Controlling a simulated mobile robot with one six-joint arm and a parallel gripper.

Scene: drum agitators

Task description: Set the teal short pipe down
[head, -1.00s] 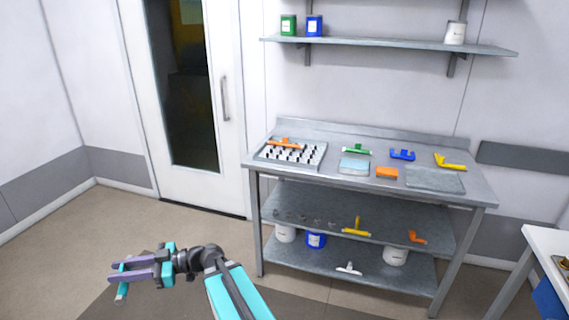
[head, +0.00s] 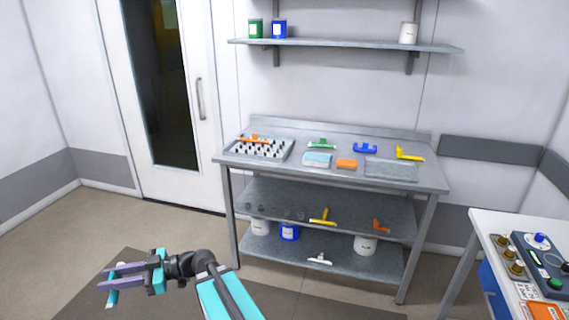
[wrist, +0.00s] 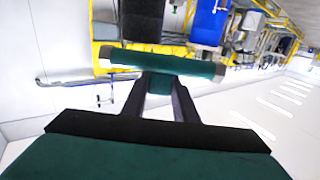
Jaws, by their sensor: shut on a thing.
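My gripper (head: 108,279) is at the lower left of the head view, out over the floor and well away from the table. It is shut on the teal short pipe (wrist: 165,65). In the head view a small teal part of the pipe (head: 112,299) shows below the fingers; the rest is hard to make out.
A white bench (head: 482,222) with controls is at right.

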